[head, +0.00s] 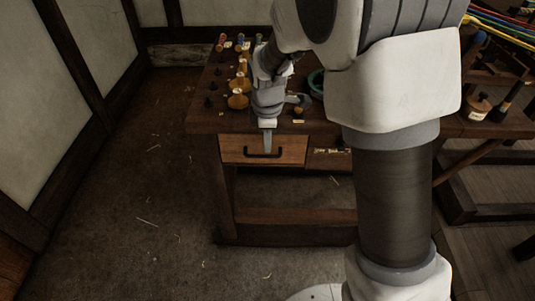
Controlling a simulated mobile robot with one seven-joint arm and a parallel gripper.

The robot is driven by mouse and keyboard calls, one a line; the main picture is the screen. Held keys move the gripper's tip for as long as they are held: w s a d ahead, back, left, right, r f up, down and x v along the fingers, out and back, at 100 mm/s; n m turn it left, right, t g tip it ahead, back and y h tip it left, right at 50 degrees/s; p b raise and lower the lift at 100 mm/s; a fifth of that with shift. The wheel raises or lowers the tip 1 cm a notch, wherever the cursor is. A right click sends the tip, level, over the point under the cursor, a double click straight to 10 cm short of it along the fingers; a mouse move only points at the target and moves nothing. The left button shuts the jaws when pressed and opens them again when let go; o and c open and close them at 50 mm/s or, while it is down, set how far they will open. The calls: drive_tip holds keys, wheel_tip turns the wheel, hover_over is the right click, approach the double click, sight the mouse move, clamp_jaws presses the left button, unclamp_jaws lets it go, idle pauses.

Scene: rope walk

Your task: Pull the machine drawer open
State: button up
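The machine drawer (290,147) is a light brown wooden front with a dark bar handle (264,155), set under the top of the dark wooden bench (205,125) in the head view. Its front looks about flush with the bench frame. My gripper (267,143) points down in front of the drawer, with its fingertips just above or at the middle of the handle. I cannot tell whether it touches the handle. The fingers show as one narrow shape, so their opening is hidden from this side.
Wooden spools (238,101), small dark pegs and a green ring (317,82) stand on the bench top. My arm hides the bench's right part. Colored ropes (505,28) hang at the upper right. The floor (150,215) left of the bench is clear apart from straw bits.

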sight(268, 155)
drive_tip(key=f, duration=0.2)
drive_tip(key=w+f+b, duration=0.1)
drive_tip(key=f, duration=0.2)
drive_tip(key=shift+f, duration=0.2)
clamp_jaws()
idle(1.2)
